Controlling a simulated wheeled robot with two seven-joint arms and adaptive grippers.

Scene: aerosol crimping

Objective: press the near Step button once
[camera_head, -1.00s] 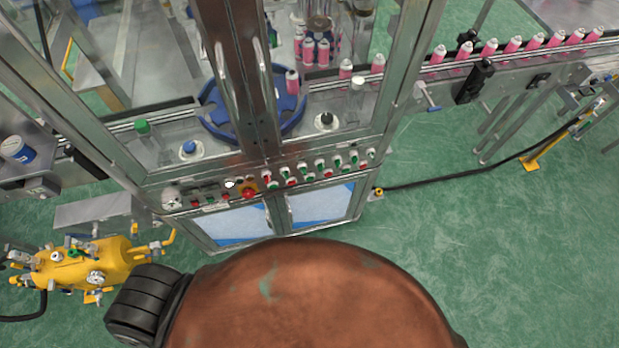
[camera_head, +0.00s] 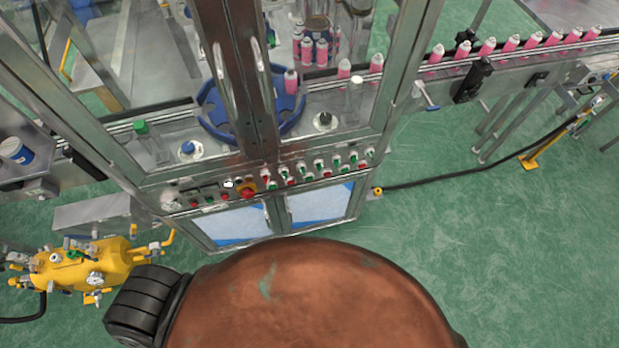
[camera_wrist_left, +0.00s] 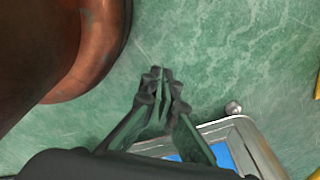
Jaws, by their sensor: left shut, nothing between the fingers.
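The button panel (camera_head: 220,193) runs along the front of the crimping machine in the head view, below its glazed doors. The labels are too small to read, so I cannot tell which is the near Step button. My left gripper (camera_wrist_left: 161,76) shows only in the left wrist view, over the green floor. Its fingers are together with nothing between them, apart from any button. My right gripper is not in view.
A metal cabinet with blue panels (camera_head: 232,226) stands below the buttons; a cabinet corner (camera_wrist_left: 240,130) shows near the left fingers. A yellow tank (camera_head: 85,264) stands at left. A conveyor (camera_head: 510,66) with pink cans runs right. Green floor (camera_head: 500,240) is open at right.

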